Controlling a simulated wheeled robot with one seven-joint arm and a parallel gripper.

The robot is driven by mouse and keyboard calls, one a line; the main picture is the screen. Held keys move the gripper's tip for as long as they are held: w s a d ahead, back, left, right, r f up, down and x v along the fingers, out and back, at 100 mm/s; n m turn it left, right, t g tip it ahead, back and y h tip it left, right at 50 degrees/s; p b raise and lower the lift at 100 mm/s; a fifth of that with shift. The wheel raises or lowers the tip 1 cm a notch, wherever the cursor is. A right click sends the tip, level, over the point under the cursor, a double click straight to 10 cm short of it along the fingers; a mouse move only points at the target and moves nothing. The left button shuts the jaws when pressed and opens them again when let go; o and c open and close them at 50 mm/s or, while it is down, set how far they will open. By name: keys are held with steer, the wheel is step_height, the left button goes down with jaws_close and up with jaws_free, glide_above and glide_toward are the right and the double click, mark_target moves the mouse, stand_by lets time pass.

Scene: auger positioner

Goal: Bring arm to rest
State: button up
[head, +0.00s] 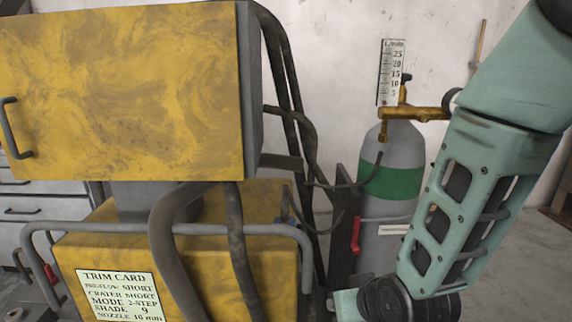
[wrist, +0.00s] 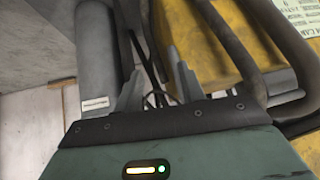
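My arm (head: 470,200), pale green, comes down the right side of the head view and bends at a dark joint near the bottom edge. The fingers of my gripper are not visible in the head view. In the wrist view my gripper (wrist: 155,68) shows two grey fingers standing apart, with nothing held between them. Beyond the fingers are dark hoses and the yellow machine. A green status light shows on the gripper's body.
A yellow machine (head: 120,90) with a trim card (head: 118,294), grey rail (head: 100,225) and thick hoses (head: 290,90) fills the left. A gas cylinder (head: 395,150) with green band and brass regulator (head: 410,113) stands behind my arm. Bare floor (head: 510,250) shows at right.

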steer(key=s+d+r+n+g+h, duration=0.1)
steer(key=s+r+n+g, duration=0.3)
steer(key=s, duration=0.5)
steer(key=s+d+r+n+g+h, duration=0.15)
steer(key=s+r+g, duration=0.35)
steer(key=s, duration=0.5)
step_height(320, 180, up, 21)
steer(key=t+p, duration=0.1)
steer(key=p, duration=1.9)
steer(key=shift+a+f+y, duration=0.2)
steer(key=shift+a+y, duration=0.1)
steer(key=shift+y, duration=0.05)
steer(key=shift+c, duration=0.4)
